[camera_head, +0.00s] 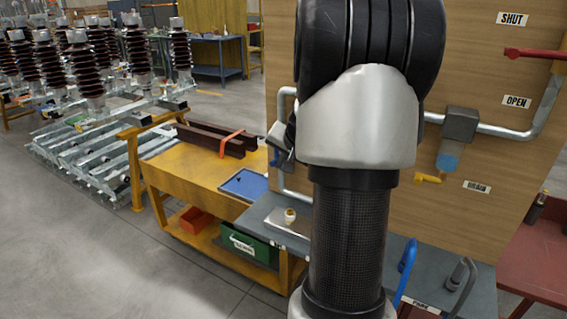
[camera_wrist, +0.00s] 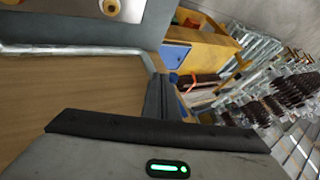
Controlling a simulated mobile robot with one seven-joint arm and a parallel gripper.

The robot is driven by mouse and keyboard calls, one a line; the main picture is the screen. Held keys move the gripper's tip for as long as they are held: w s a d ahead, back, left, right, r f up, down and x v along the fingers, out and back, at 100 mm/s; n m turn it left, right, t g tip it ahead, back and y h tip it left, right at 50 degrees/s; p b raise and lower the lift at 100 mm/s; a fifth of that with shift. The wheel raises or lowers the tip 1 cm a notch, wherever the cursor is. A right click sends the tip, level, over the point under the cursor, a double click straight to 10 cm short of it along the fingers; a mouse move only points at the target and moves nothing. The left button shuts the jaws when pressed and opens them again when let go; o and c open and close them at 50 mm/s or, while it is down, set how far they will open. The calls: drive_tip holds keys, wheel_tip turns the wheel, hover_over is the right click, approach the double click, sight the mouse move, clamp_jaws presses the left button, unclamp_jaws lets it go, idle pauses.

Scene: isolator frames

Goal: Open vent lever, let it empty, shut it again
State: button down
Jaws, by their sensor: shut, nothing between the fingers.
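A red lever (camera_head: 535,53) sits at the upper right of the wooden panel in the head view, just below the SHUT label (camera_head: 512,19) and above the OPEN label (camera_head: 516,101). It points left, roughly level. A small yellow lever (camera_head: 429,178) is lower on the panel, near the DRAIN label (camera_head: 477,187). No label reading VENT can be made out. My gripper (camera_head: 281,157) is partly hidden behind my arm, at the panel's left edge. In the wrist view my gripper (camera_wrist: 162,97) is shut and empty, well away from the levers.
A yellow table (camera_head: 190,172) with a blue tray (camera_head: 245,184) is at left. My arm hides the panel's middle.

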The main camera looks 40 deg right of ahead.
drive_tip(key=shift+f, duration=0.1)
drive_tip(key=b, duration=0.2)
drive_tip(key=w+t+b, duration=0.1)
drive_tip(key=b, duration=0.2)
drive_tip(key=shift+a+b, duration=0.3)
drive_tip(key=shift+b, duration=0.05)
drive_tip(key=shift+w, duration=0.1)
